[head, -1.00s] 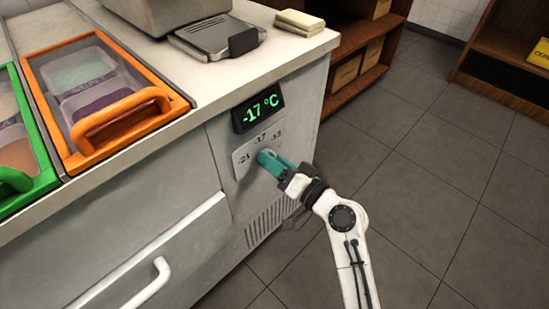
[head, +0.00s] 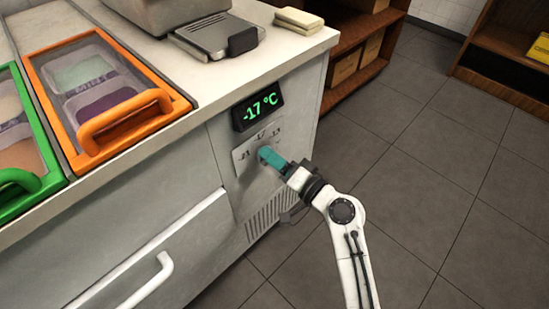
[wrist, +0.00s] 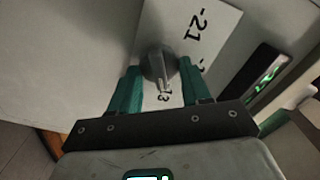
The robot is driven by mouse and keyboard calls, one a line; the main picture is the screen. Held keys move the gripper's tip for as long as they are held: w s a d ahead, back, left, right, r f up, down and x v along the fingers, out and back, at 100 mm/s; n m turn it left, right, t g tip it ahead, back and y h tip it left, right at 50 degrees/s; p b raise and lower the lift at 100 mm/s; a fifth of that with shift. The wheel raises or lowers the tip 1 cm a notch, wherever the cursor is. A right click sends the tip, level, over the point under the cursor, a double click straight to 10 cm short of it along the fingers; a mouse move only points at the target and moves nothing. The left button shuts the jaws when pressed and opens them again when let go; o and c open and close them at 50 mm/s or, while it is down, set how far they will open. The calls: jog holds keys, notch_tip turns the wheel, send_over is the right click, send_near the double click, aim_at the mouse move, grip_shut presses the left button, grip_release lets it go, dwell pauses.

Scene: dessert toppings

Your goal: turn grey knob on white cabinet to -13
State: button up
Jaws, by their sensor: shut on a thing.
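The grey knob (wrist: 158,62) sits on a white dial plate (wrist: 220,20) on the front of the white cabinet (head: 225,150). The plate carries the marks -21, -17 and -13. The display (head: 258,111) above it reads -17 °C in green. My gripper (head: 266,155) is at the dial, its teal fingers hiding most of the knob in the head view. In the wrist view the fingers of my gripper (wrist: 160,75) stand on either side of the knob, shut on it. I cannot tell exactly where the knob points.
A vent grille (head: 268,217) lies below the dial, and a drawer with a white handle (head: 150,285) is at lower left. Orange (head: 130,115) and green (head: 25,180) lidded bins sit in the counter top. Open tiled floor (head: 440,200) lies to the right.

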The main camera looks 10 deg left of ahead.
jog(key=o, duration=1)
jog(key=shift+d, duration=0.15)
jog(key=p+v, duration=0.1)
jog(key=v, duration=0.9)
jog(key=shift+s+d, duration=0.25)
